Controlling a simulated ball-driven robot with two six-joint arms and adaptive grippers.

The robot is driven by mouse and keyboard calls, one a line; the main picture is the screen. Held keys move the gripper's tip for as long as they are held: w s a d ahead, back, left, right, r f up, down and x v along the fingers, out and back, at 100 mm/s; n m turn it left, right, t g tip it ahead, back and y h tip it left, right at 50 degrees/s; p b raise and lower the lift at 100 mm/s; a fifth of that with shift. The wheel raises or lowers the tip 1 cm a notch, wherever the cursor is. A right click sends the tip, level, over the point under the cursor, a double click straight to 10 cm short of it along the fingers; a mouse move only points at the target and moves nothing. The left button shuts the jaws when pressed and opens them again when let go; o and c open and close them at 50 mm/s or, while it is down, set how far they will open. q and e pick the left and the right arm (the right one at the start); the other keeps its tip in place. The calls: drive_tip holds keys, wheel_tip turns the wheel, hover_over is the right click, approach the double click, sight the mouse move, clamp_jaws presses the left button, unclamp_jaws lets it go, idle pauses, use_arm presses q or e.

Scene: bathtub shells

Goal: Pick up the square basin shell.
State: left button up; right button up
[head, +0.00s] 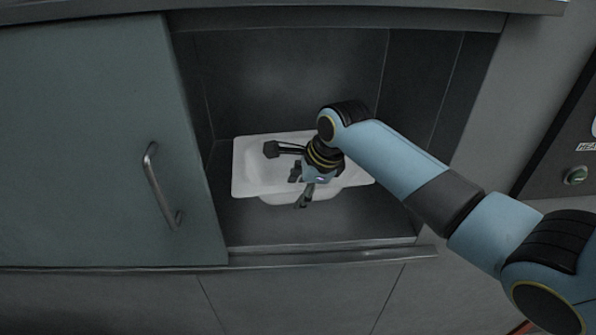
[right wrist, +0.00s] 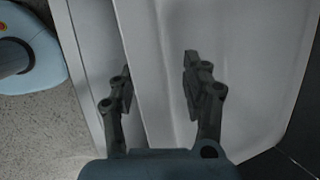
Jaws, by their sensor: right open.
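The square basin shell (head: 252,172) is white and shallow with a wide flat rim. It sits upright on the floor of the open cabinet compartment. My right gripper (head: 299,187) is over the basin's near side, its fingers spread apart. In the right wrist view, the open fingers (right wrist: 158,78) lie on either side of the basin's near rim edge, with the pale basin (right wrist: 245,60) filling the right of the picture. I cannot tell whether a finger touches it. My right arm hides part of the basin's right side. My left gripper is out of view.
A grey-green sliding door (head: 85,150) with a metal handle (head: 160,185) covers the left of the cabinet. The compartment has dark walls close around the basin and a raised front ledge (head: 330,257). A panel with a green knob (head: 575,176) is at the far right.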

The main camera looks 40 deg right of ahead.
drive_tip(key=shift+f+p, duration=0.2)
drive_tip(key=shift+p, duration=0.15)
idle(0.6)
clamp_jaws()
drive_tip(key=shift+s+f, duration=0.1)
drive_tip(key=shift+s, duration=0.05)
idle(0.5)
